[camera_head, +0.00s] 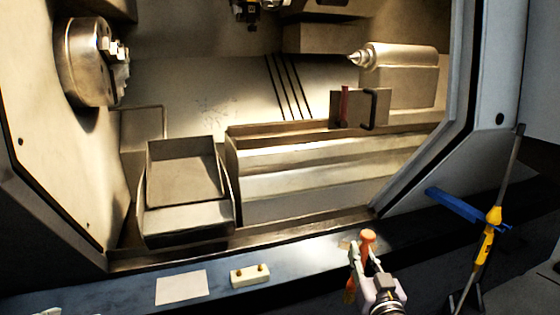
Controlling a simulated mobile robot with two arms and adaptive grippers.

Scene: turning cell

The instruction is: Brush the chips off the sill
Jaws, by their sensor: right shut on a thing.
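My right gripper (361,268) is at the lower right, over the front ledge. It is shut on an orange-handled tool (368,238), whose rounded end sticks up above the fingers. More orange shows below them; whether it is a brush cannot be told. The sill (245,238) is the brownish strip along the front of the machine opening. A small tan patch (345,243) lies just left of the tool; I cannot tell if it is chips. Fine bluish specks (212,110) show on the sloped back panel inside. My left gripper cannot be made out.
A metal bin (185,215) stands inside at left, below the chuck (88,62). The tailstock (400,60) is at right. A white card (181,287) and a cream block (250,276) with two knobs lie on the ledge. A yellow-gripped rod (486,245) stands at far right.

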